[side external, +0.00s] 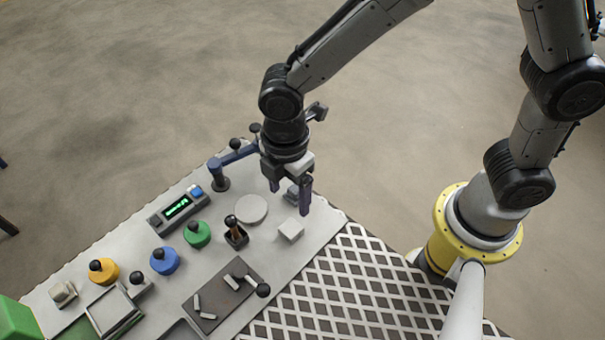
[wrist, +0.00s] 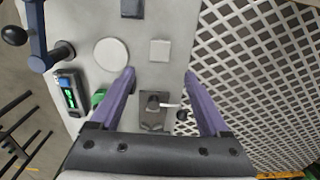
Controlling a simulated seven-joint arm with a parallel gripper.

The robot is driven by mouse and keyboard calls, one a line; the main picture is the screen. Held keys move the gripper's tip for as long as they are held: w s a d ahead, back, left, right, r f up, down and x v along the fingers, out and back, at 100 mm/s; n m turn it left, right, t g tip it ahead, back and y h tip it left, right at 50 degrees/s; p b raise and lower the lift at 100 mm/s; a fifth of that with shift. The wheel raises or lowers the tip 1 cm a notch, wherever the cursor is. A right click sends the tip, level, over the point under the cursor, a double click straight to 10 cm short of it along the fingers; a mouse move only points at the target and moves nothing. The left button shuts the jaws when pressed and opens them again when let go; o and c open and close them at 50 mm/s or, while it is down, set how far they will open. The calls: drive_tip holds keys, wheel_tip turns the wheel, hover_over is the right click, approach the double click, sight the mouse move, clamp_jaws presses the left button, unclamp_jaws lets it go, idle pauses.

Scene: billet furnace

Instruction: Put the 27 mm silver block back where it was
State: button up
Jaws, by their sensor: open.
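Two block-like pieces lie at the panel's right end; I cannot tell from size which is the 27 mm silver block. A pale silver square block (side external: 290,230) sits beside the round pale disc (side external: 251,209); it also shows in the wrist view (wrist: 160,50), beyond my fingertips. A darker grey block (side external: 291,194) shows behind my fingers, and at the top edge of the wrist view (wrist: 132,8), partly cut off. My gripper (side external: 290,199) is open and empty above the panel, purple fingers pointing down. In the wrist view its fingertips (wrist: 160,76) are spread wide, with nothing between them.
A blue lever (side external: 222,172) and a green-lit display (side external: 177,208) stand at the panel's back. A joystick (side external: 235,230) and green, blue and yellow knobs stand nearby. A dark tray (side external: 218,308) holds several small pieces. Metal mesh (side external: 350,280) lies to the right.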

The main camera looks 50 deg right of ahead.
drive_tip(key=s+d+r+m+t+y, duration=0.1)
drive_tip(key=s+d+r+m+t, duration=0.15)
drive_tip(key=d+r+m, duration=0.8)
drive_tip(key=s+d+r+m+t, duration=0.1)
drive_tip(key=s+d+r+m, duration=0.2)
drive_tip(key=s+d, duration=0.2)
drive_tip(key=s+d+r+m+t+h, duration=0.1)
drive_tip(key=s+d+r+m+t, duration=0.1)
drive_tip(key=d, duration=0.5)
drive_tip(key=shift+s+d+r+m, duration=0.15)
drive_tip(key=shift+s+r+m, duration=0.3)
drive_tip(key=shift+s+m, duration=0.85)
